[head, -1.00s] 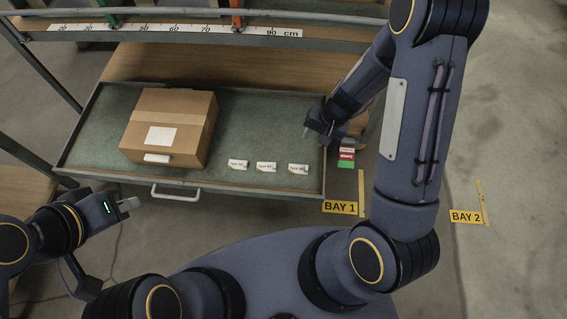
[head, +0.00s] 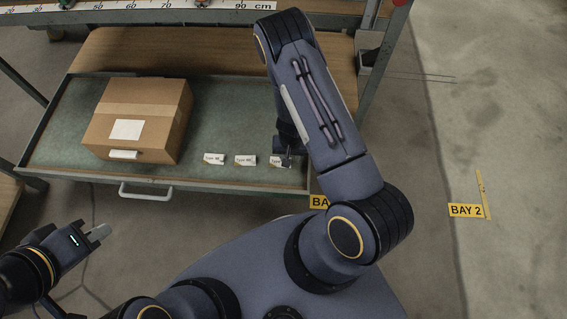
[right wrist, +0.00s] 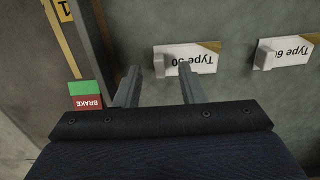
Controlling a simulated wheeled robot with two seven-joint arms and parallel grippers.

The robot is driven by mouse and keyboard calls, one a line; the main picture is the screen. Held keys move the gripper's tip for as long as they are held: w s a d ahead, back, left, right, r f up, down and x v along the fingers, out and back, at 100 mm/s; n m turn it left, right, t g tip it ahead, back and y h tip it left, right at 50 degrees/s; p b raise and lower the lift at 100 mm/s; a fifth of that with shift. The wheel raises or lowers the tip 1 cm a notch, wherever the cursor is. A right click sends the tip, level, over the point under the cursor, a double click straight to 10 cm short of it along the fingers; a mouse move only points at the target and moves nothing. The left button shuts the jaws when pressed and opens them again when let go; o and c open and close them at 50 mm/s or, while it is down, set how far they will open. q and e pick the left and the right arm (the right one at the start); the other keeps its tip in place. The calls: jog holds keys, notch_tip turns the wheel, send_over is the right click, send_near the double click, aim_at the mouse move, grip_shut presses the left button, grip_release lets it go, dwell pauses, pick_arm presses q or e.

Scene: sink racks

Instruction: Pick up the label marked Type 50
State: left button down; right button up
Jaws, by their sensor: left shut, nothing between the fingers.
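Three white labels lie in a row on the green tray (head: 60,135). The left label (head: 214,159) is too small to read surely. The middle label (head: 245,160) appears to read Type 60 and shows in the right wrist view (right wrist: 290,53). The right label (head: 275,161) is partly hidden by my right gripper; in the right wrist view (right wrist: 196,60) it reads Type with an unclear first digit, perhaps 50. Each has a small grey tab. My right gripper (right wrist: 160,82) is open and empty, its fingertips close to the right label. My left gripper (head: 100,232) is shut and empty, away from the tray.
A cardboard box (head: 165,95) stands on the tray left of the labels. The tray has a raised rim and a front handle (head: 146,194). A red and green BRAKE tag (right wrist: 86,98) lies outside the tray edge. A shelf with a ruler (head: 130,17) crosses the back.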

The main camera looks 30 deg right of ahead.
jog(key=shift+f, duration=0.8)
jog(key=shift+c, duration=0.3)
grip_shut()
jog(key=shift+r, duration=0.1)
